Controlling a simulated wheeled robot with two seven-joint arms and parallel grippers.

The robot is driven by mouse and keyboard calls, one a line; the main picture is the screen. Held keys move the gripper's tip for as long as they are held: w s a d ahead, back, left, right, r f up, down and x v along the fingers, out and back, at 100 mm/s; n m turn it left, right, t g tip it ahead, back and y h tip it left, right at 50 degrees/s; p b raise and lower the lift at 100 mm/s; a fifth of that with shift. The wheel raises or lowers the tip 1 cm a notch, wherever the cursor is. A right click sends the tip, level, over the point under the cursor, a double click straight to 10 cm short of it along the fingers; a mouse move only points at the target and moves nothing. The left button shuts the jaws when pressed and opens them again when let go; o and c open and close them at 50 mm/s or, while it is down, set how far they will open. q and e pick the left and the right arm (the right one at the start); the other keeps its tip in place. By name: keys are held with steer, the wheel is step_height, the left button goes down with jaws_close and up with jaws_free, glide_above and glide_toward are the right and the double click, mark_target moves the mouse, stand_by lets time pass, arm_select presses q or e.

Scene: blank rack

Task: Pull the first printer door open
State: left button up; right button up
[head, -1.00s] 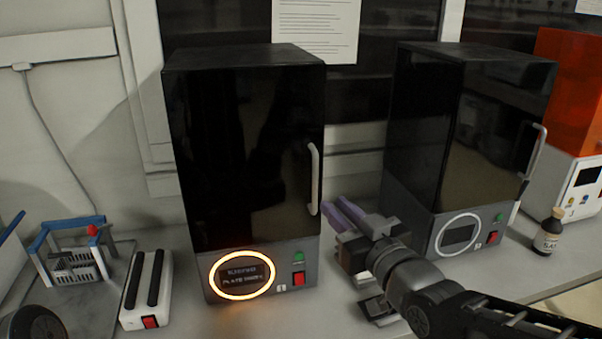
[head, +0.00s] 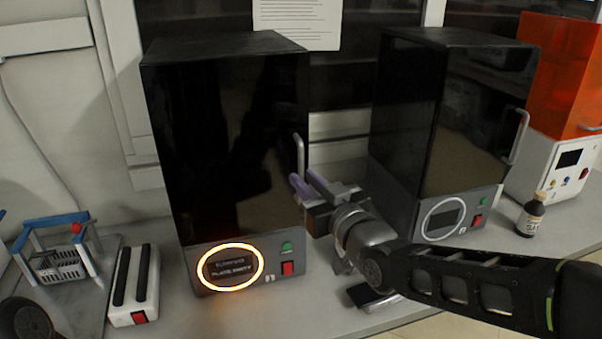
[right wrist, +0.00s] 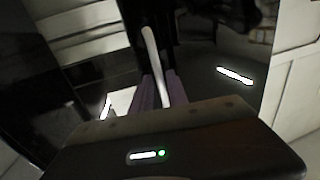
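The first printer (head: 225,140) is a tall dark box with a glossy black door, a grey base marked 1 and a glowing orange ring. Its door looks closed. The pale upright door handle (head: 300,155) is on the door's right edge. My right gripper (head: 303,182) is at the handle's lower end, its purple fingers pointing at the door. In the right wrist view the handle (right wrist: 150,48) runs down between the two purple fingers (right wrist: 160,92). The fingers look slightly apart; contact with the handle is unclear. My left gripper is not in view.
A second, similar printer (head: 405,130) stands right of my right gripper. A white device with black bars (head: 133,285) and a blue-handled rack (head: 55,262) stand at the left.

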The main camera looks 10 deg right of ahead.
steer(key=shift+x, duration=1.15)
jaws_close()
stand_by(0.6)
